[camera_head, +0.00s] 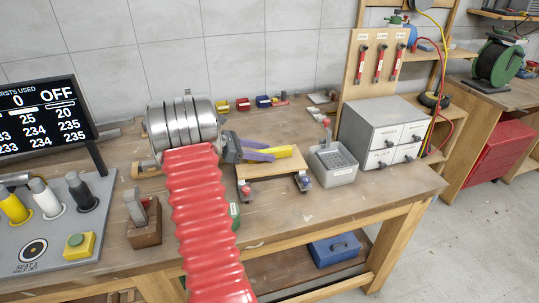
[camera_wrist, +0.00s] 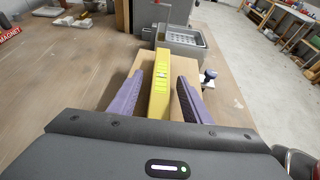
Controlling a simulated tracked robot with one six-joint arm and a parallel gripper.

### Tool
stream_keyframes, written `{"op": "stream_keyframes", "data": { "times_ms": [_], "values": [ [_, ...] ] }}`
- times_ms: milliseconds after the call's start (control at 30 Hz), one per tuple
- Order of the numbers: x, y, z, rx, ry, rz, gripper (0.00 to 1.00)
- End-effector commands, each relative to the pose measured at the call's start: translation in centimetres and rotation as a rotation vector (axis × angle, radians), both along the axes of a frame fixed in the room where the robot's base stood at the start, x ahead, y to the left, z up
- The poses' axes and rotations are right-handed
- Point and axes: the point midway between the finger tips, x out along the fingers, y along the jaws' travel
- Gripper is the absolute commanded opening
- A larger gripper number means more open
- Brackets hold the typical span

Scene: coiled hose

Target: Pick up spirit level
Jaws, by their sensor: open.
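The spirit level (camera_wrist: 160,88) is a yellow bar with a small vial. It lies lengthwise between the two purple fingers of my gripper (camera_wrist: 159,78) in the wrist view, with gaps on both sides. Its near end is hidden by the gripper body. In the head view the yellow level (camera_head: 281,151) shows just past the purple fingers of my gripper (camera_head: 265,152), above a small wooden board (camera_head: 268,168). My gripper is open around the level. I cannot tell how far above the board the fingers are.
A grey perforated tray (camera_head: 334,165) stands just right of the board, with a grey drawer cabinet (camera_head: 383,130) beyond it. Small colored bins (camera_head: 243,104) line the back. The bench's front right (camera_head: 365,200) is clear.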

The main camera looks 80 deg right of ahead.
Motion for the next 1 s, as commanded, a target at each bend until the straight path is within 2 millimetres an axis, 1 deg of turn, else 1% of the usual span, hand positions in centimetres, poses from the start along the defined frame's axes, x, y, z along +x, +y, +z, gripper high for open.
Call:
{"op": "stream_keyframes", "data": {
  "times_ms": [33, 133, 700, 1000],
  "values": [
    [-0.59, -0.26, -0.23, 0.001, 0.0, -0.002, 0.44],
    [-1.15, -0.59, -0.47, 0.001, 0.002, -0.001, 0.44],
    [-1.2, -0.65, -0.52, 0.0, 0.0, 0.001, 0.44],
    [-1.19, -0.64, -0.53, 0.0, 0.0, 0.001, 0.23]
  ]
}}
